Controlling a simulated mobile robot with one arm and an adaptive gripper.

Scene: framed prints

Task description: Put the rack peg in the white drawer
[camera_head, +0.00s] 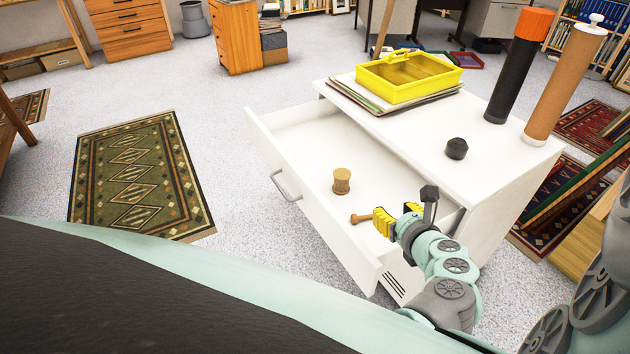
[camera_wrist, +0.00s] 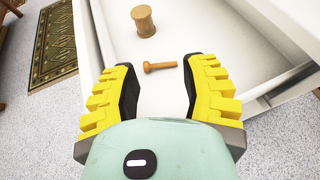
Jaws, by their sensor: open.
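The white drawer (camera_head: 318,222) is pulled out of the white cabinet; its pale interior also shows in the wrist view (camera_wrist: 215,30). The rack peg (camera_head: 361,217) is a small brown wooden peg with a wider head at one end. It appears to lie on the drawer floor, inside the walls. In the wrist view the peg (camera_wrist: 160,66) lies crosswise just beyond my fingertips, apart from them. My gripper (camera_head: 383,222) is open and empty, with yellow ridged fingers, low over the drawer. Its spread fingers also show in the wrist view (camera_wrist: 160,85).
A wooden spool-shaped piece (camera_head: 341,181) stands in the drawer near the peg. On the cabinet top (camera_head: 415,135) are a yellow tray (camera_head: 405,88) on papers, a dark faceted knob (camera_head: 456,148), and two tall tubes, black (camera_head: 512,75) and brown (camera_head: 562,90). Left floor has a green rug (camera_head: 135,175).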

